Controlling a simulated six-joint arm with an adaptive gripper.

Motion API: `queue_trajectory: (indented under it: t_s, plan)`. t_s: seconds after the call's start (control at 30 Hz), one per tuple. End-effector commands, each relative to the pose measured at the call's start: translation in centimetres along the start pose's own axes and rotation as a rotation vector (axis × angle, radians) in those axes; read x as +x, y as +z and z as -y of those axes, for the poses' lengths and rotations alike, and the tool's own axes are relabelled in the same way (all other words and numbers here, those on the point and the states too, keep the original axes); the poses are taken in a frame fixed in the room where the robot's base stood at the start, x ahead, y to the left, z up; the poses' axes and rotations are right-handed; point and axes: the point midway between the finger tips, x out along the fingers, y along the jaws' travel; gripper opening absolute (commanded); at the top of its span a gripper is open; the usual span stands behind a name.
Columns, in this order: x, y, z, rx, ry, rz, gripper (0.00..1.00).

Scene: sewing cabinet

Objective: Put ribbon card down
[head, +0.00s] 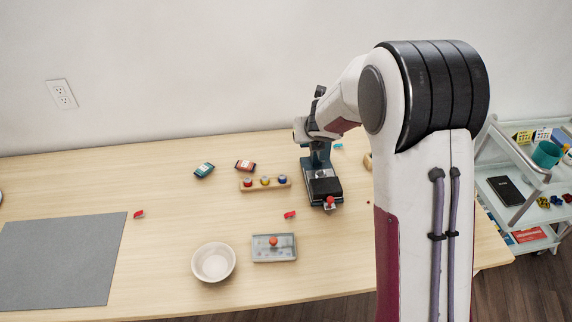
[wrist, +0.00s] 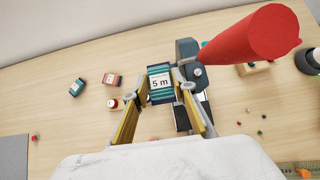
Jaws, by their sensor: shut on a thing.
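A ribbon card (wrist: 160,72), teal with a white label reading "5 m", is between the fingertips of my gripper (wrist: 162,88) in the wrist view. My gripper is shut on it, with a yellow-padded finger on each side. In the head view my wrist is by the top of a dark teal press (head: 319,155); the held card and fingers cannot be made out there. Two other cards lie flat on the table: a teal card (head: 204,170) and an orange-brown card (head: 245,167), both also in the wrist view, left of my gripper.
A spool rack (head: 250,187) stands left of the press. A bowl (head: 213,262), a grey tray (head: 262,252) and a grey mat (head: 60,262) are at the front. Table is clear left of the cards. A trolley stands right.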

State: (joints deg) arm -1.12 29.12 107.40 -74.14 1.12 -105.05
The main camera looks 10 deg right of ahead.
Motion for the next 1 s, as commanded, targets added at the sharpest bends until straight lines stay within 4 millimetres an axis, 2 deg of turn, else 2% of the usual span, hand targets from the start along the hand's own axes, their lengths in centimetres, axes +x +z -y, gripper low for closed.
queue_trajectory:
  t_s: [0.47,0.8,1.0]
  plan:
    - [5.7,1.6,-1.6,0.113,-0.113,-0.002,0.12]
    - [10.0,2.0,-3.5,0.214,-0.209,0.013,0.12]
    - [11.6,2.0,-4.4,0.261,-0.252,0.024,0.12]
